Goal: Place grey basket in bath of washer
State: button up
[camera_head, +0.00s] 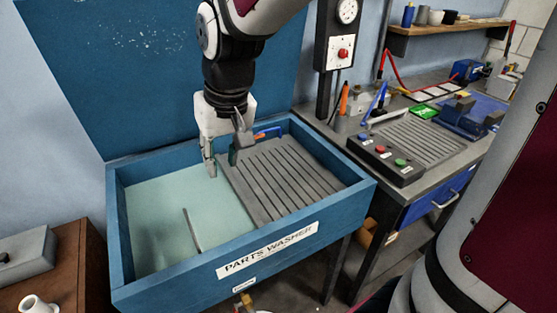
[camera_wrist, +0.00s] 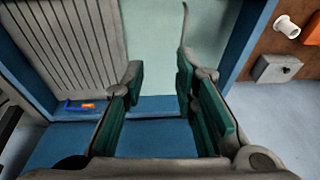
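The blue parts washer (camera_head: 160,280) stands in front of me. Its bath, filled with pale green liquid (camera_head: 160,220), is on the left, and a grey ribbed drainboard (camera_head: 285,180) is on the right. A thin grey strip (camera_head: 192,230) shows in the bath, and also in the wrist view (camera_wrist: 187,20); I cannot tell whether it is part of the basket. No grey basket is clearly visible. My gripper (camera_head: 223,160) points down near the washer's back wall, above the line between bath and drainboard. In the wrist view its green-padded fingers (camera_wrist: 160,92) are apart with nothing between them.
A blue and orange tool (camera_head: 267,133) lies at the drainboard's back edge. A brown cabinet (camera_head: 75,270) at the left bears a grey box (camera_head: 25,255) and a white cup (camera_head: 38,304). A workbench (camera_head: 440,170) with a button box (camera_head: 390,155) and tools stands right. The raised blue lid (camera_head: 150,70) is behind.

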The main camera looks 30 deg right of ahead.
jog(key=s+d+r+t, duration=0.1)
jog(key=s+d+r, duration=0.1)
jog(key=s, duration=0.6)
jog(key=s+d+r+t+h, duration=0.1)
jog(key=s+d+r, duration=0.2)
jog(key=s, duration=0.6)
jog(key=shift+d+r, duration=0.2)
jog(key=shift+d, duration=0.3)
jog(key=shift+w, duration=0.1)
